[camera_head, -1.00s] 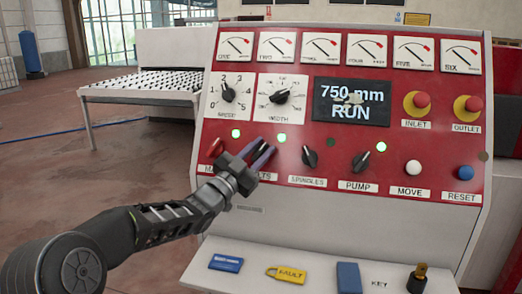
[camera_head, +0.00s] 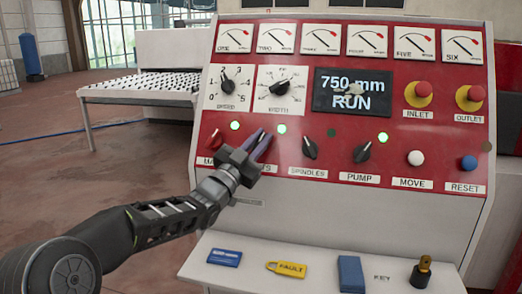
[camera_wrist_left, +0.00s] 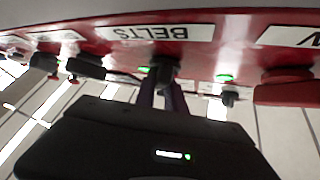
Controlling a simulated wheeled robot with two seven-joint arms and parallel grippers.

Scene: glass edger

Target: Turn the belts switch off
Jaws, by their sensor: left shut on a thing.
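The belts switch is a dark knob on the red control panel, largely hidden by my fingers in the head view. In the left wrist view the knob (camera_wrist_left: 163,72) shows between my fingertips, beside the upside-down BELTS label (camera_wrist_left: 165,32). My left gripper (camera_head: 262,147) is shut on this knob; it also shows in the left wrist view (camera_wrist_left: 162,92). The lamp above the belts switch (camera_head: 281,129) glows green. My right gripper is not in view.
The red main switch (camera_head: 214,140) is close left of my gripper. The spindles knob (camera_head: 310,148) and pump knob (camera_head: 362,152) are to the right. The display (camera_head: 352,95) reads 750 mm RUN.

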